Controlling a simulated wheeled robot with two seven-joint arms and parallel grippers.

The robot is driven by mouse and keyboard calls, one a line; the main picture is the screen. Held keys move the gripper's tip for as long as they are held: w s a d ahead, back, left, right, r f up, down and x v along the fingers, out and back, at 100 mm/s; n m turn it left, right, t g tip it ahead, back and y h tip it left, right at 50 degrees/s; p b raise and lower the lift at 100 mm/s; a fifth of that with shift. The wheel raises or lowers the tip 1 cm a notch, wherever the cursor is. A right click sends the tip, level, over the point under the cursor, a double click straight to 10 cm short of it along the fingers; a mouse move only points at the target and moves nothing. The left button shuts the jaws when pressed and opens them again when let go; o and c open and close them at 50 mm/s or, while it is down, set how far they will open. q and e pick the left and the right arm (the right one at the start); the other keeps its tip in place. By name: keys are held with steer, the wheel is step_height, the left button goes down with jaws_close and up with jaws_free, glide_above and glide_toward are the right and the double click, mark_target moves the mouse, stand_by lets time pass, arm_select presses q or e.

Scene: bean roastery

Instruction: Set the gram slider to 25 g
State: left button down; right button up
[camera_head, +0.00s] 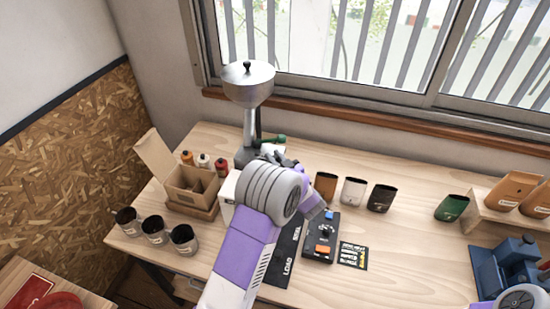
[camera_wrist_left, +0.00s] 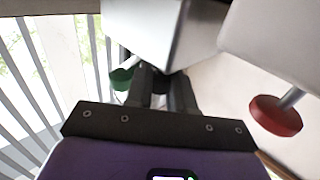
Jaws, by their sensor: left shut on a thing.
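The steel machine with a funnel hopper (camera_head: 249,85) stands at the back of the table by the window. My left gripper (camera_head: 277,158) reaches its lower front, partly behind my own wrist. In the left wrist view the dark fingers (camera_wrist_left: 160,92) are close together, against the underside of a pale block (camera_wrist_left: 150,35). They are shut on a small part, probably the gram slider, which the fingers hide. No scale or gram mark is readable. A green knob (camera_wrist_left: 122,77) is just left of the fingers, and a red disc knob (camera_wrist_left: 276,115) is to the right. My right gripper is out of view.
A black control box (camera_head: 322,238) has a blue and an orange button. A dark mat (camera_head: 288,250) and a printed card (camera_head: 353,255) flank it. Several pouches stand behind, such as a white one (camera_head: 353,192). Dark cups (camera_head: 184,240) and a cardboard box (camera_head: 190,185) are left.

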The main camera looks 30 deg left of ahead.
arm_select(q)
steer(key=shift+a+r, duration=0.15)
steer(key=shift+r, duration=0.15)
steer(key=shift+s+a+r, duration=0.1)
steer(key=shift+s+a, duration=0.1)
steer(key=shift+a, duration=1.05)
steer(key=c, duration=1.1)
jaws_free()
steer(key=shift+d, duration=0.1)
steer(key=shift+c, duration=0.2)
steer(key=shift+o, duration=0.5)
steer(key=shift+s, duration=0.1)
steer(key=shift+f, duration=0.2)
steer(key=shift+s+d, duration=0.1)
steer(key=shift+d, duration=0.25)
steer(key=b+v, duration=0.1)
steer(key=v, duration=0.6)
steer(key=shift+a+r, duration=0.1)
